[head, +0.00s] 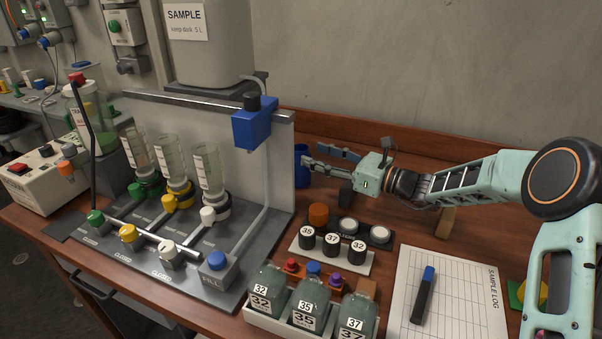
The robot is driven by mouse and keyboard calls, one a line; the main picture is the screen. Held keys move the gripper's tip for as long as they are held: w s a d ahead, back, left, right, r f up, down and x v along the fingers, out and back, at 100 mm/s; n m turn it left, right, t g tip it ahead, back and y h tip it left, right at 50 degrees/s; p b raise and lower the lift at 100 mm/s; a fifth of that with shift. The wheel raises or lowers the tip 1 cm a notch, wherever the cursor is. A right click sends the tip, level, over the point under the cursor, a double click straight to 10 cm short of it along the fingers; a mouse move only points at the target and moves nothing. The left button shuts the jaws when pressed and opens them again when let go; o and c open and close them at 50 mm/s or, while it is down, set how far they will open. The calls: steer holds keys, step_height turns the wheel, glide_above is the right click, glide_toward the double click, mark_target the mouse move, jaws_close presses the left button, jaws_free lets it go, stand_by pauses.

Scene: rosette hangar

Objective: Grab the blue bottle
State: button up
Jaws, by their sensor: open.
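A dark blue cylindrical object (300,174), which looks like the blue bottle, stands at the back of the wooden table, just right of the grey panel's edge. Its left side meets the panel's edge in the picture, so I cannot tell its full shape. My gripper (313,155) comes in from the right, lying low and pointing left. Its fingers are spread open, with the tips right beside the blue object. I cannot tell whether they touch it or reach around it. Nothing is held.
The grey panel (285,150) and a filling rig with inverted bottles (206,170) stand left. A rack of black caps (332,246), a tray of numbered bottles (305,303) and a log sheet (455,285) with a marker (422,298) lie in front. The wall is close behind.

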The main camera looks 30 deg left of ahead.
mark_target(308, 152)
steer(key=a, duration=0.5)
steer(key=shift+w+a, duration=0.2)
steer(key=shift+a, duration=0.05)
steer(key=c, duration=1.1)
